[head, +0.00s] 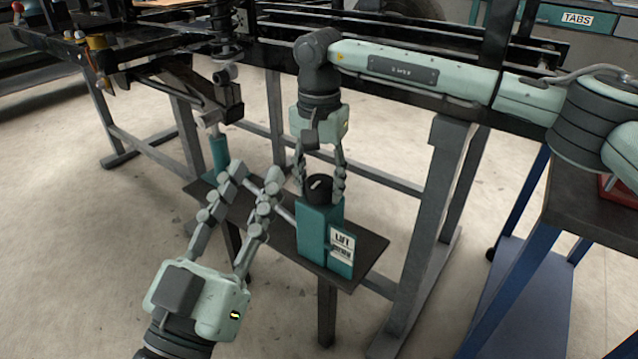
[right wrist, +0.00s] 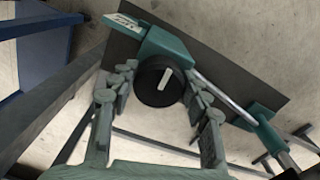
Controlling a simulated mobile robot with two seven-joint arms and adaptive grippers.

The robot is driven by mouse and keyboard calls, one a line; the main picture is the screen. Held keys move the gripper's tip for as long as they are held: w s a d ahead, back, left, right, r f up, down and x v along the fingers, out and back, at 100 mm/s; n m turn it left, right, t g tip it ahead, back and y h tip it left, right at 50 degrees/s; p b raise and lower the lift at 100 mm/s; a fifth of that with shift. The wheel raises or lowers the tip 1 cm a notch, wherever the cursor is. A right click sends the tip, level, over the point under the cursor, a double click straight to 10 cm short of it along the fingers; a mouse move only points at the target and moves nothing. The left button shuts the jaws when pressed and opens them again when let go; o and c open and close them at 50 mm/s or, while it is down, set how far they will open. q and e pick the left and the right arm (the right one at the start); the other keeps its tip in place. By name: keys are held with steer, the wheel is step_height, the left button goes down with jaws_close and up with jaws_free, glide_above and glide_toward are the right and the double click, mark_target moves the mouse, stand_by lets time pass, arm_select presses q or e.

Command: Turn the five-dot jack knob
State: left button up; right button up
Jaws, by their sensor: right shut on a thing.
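The jack knob (head: 319,190) is round and black with a white pointer bar; no dots can be made out on it. It sits on top of the teal jack box (head: 312,222), which carries a white label reading LIFT. My right gripper (head: 318,183) reaches down from above and is shut on the knob, one finger on each side. In the right wrist view, the knob (right wrist: 158,84) lies between the fingers with its bar tilted. My left gripper (head: 251,178) is open and empty, left of the jack box, in front of the jack's rod.
The jack stands on a dark narrow bench (head: 370,246). A teal cylinder (head: 219,153) stands at its left end, below the suspension arm and spring (head: 222,45). Grey frame legs (head: 435,215) stand close on the right, with a blue cart (head: 520,285) beyond.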

mark_target(319, 182)
stand_by(0.5)
steer(key=o, duration=1.2)
steer(key=shift+c, duration=0.2)
step_height(319, 182, up, 12)
